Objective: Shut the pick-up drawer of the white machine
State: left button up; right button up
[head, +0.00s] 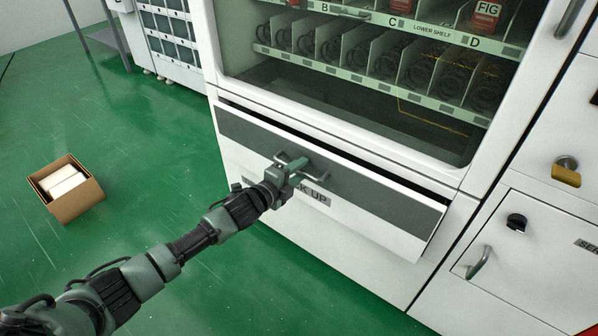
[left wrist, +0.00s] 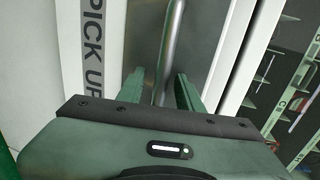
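The white machine's pick-up drawer (head: 330,190) has a dark grey panel, a white front edge and a "PICK UP" label. It stands partly out, with a dark gap along its top. Its metal bar handle (head: 318,178) is on the grey panel. My left gripper (head: 291,167) is at the handle. In the left wrist view, the handle bar (left wrist: 173,45) runs between the two green fingers of my left gripper (left wrist: 160,88), which are apart with space beside the bar. My right gripper is not in view.
Above the drawer is the machine's display window with shelves of spiral coils (head: 385,62). A cabinet with a padlock (head: 566,171) and a small door handle (head: 478,262) stands at the right. An open cardboard box (head: 75,202) sits on the clear green floor at the left.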

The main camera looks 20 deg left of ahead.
pick_arm(q)
grip_shut()
dwell(1.4)
